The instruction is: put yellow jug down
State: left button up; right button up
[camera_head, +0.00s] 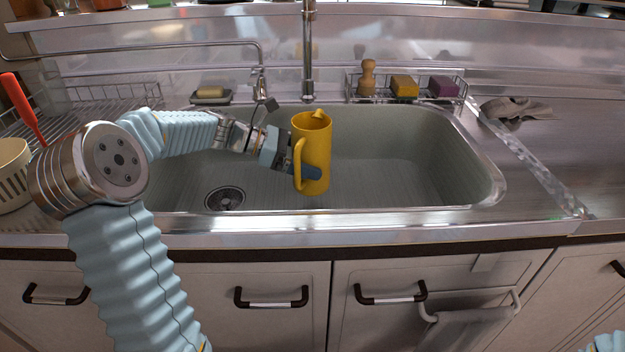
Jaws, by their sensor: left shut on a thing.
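The yellow jug (316,148) is upright, its handle toward the left and its spout at the top. It shows in front of the middle of the sink (400,170); I cannot tell its height above the sink floor. My left gripper (304,172) comes in from the left and is shut on the jug at its handle side, with a blue finger across the lower part. The handle partly hides the fingers. My right gripper is out of view; only a bit of my right arm shows at the bottom right corner.
A tap pipe (308,60) stands behind the jug. A wire rack (440,92) with a brush and sponges is at the back right. A cloth (515,110) lies on the right counter, which is mostly clear. A dish rack (105,98) and a cream basket (14,172) stand left.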

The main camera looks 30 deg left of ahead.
pick_arm(q)
notch_tip(320, 180, down, 5)
jog(key=shift+f, duration=0.15)
jog(key=o, duration=0.8)
jog(key=shift+c, duration=0.2)
jog(key=v, duration=1.2)
jog(key=shift+d, duration=0.1)
